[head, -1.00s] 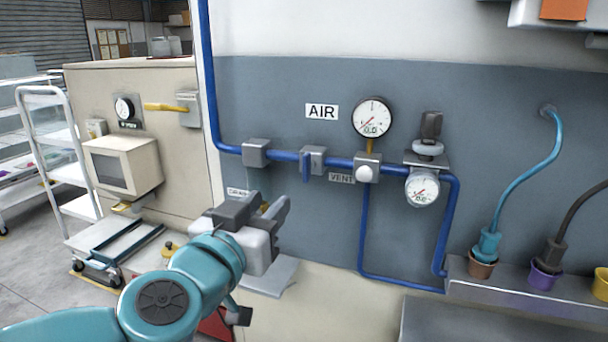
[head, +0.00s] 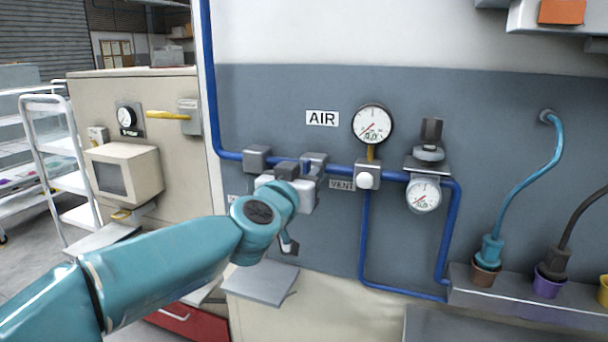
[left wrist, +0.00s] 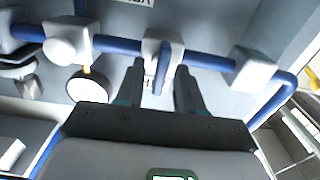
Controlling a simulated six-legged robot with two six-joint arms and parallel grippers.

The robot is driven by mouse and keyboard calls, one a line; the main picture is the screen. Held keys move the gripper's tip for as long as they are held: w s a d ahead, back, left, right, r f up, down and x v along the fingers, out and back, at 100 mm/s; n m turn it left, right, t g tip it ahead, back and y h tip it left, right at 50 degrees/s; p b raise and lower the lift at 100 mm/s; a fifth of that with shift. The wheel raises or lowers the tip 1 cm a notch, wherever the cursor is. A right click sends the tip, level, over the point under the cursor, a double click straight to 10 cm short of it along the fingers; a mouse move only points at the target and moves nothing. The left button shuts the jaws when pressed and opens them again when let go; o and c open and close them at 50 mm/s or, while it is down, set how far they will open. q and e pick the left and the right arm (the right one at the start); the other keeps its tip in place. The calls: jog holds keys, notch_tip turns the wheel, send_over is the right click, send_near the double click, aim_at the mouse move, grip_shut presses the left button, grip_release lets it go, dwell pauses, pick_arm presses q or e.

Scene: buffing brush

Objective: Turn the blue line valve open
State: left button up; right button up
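The blue line valve shows as a grey block (head: 316,160) on the blue pipe, under the AIR sign. My left gripper (head: 306,174) is up at it and hides its handle in the head view. In the left wrist view the valve body (left wrist: 165,42) sits just past the fingertips. Its blue handle (left wrist: 161,76) stands out across the pipe, between the two fingers of my left gripper (left wrist: 160,72). The fingers are apart, with gaps on both sides of the handle. My right gripper is in neither view.
A grey pipe block (head: 257,158) lies left of the valve. A vent block with a white knob (head: 366,180) lies right, below a round gauge (head: 372,124). A regulator with a second gauge (head: 423,194) is further right. A grey shelf (head: 262,284) juts out below.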

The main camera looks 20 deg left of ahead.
pick_arm(q)
grip_shut()
jog(key=shift+n, duration=0.3)
jog(key=n, duration=0.5)
jog(key=n+b, duration=0.1)
jog(key=n, duration=0.5)
jog(key=n+b, duration=0.1)
jog(key=n, duration=0.5)
jog(key=shift+a+f, duration=0.3)
jog(key=shift+n, duration=0.3)
